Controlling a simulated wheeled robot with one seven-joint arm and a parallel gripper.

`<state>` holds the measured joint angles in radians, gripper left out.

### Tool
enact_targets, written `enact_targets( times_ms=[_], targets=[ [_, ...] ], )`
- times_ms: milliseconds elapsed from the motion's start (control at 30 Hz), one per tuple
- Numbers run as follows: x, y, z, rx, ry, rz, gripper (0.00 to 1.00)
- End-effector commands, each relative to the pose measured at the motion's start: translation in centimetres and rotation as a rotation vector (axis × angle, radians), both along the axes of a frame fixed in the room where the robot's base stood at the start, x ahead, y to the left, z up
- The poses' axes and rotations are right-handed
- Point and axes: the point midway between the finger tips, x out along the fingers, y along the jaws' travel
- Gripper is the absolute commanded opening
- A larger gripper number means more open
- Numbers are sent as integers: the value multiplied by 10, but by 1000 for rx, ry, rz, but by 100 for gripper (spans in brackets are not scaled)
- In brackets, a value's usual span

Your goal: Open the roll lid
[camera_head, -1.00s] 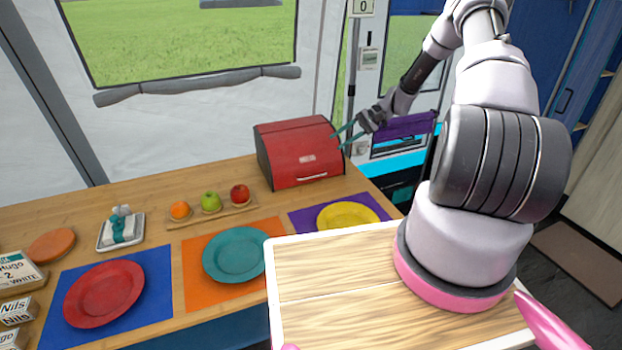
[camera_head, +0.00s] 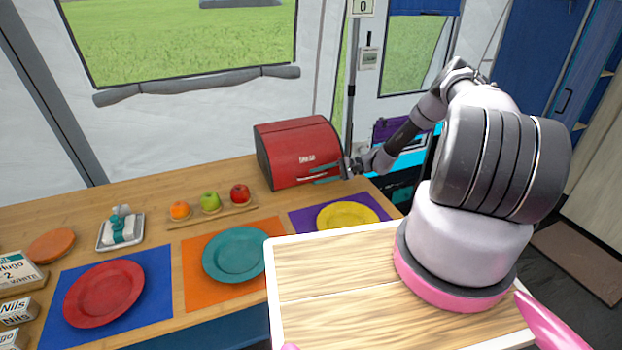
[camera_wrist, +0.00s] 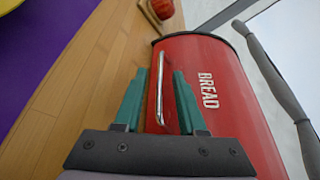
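The red bread box (camera_head: 296,148) with a closed roll lid stands at the back right of the wooden counter. It fills much of the wrist view (camera_wrist: 225,100), lettered BREAD. Its silver handle (camera_wrist: 159,88) runs along the lower part of the lid. My gripper (camera_head: 328,174) is at the right part of the lid's front, by the handle. In the wrist view my gripper (camera_wrist: 157,90) is open, with its teal fingers on either side of the handle. I cannot tell whether the fingers touch the handle or the lid.
A wooden tray (camera_head: 223,218) with an orange, a green apple and a red apple lies left of the box. A yellow plate (camera_head: 347,215) on a purple mat lies in front. A teal plate (camera_head: 236,254) and red plate (camera_head: 104,293) lie further left.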

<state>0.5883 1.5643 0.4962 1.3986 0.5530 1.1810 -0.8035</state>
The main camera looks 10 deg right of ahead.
Motion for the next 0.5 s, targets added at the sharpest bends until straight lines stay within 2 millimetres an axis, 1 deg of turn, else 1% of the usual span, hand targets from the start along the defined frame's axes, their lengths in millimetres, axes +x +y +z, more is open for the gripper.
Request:
enact_targets(
  times_ms=[33,200,300,500],
  targets=[
    [0,8,-2,1,2,3,40],
    [3,24,-6,-1,0,1,40],
    [3,28,-7,-1,0,1,40],
    [3,29,-7,-1,0,1,40]
  ],
)
